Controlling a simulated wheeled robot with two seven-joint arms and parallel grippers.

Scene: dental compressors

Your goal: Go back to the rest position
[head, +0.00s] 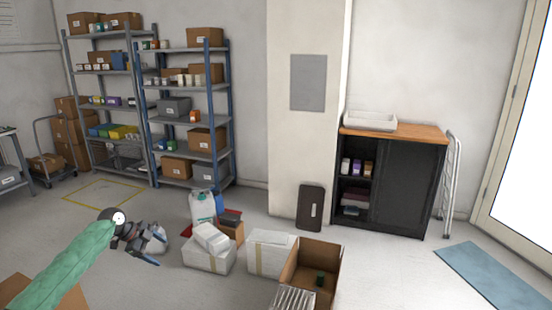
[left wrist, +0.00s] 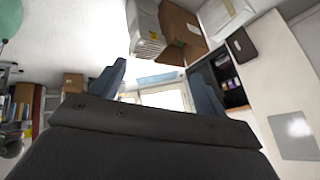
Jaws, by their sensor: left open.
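My left gripper (head: 154,248) shows at the lower left of the head view, at the end of an arm in a green sleeve. Its fingers are apart, with nothing clearly held between them. In the left wrist view the two blue-grey fingers of this gripper (left wrist: 157,90) stand wide apart, with only the room showing between them. My right gripper is in neither view.
White boxes (head: 208,260) and an open cardboard box (head: 331,262) stand on the floor right of my left gripper. A white and blue jug (head: 202,207) is behind them. Shelves (head: 190,118) line the back left; a black cabinet (head: 407,190) stands right. Floor at right is mostly clear.

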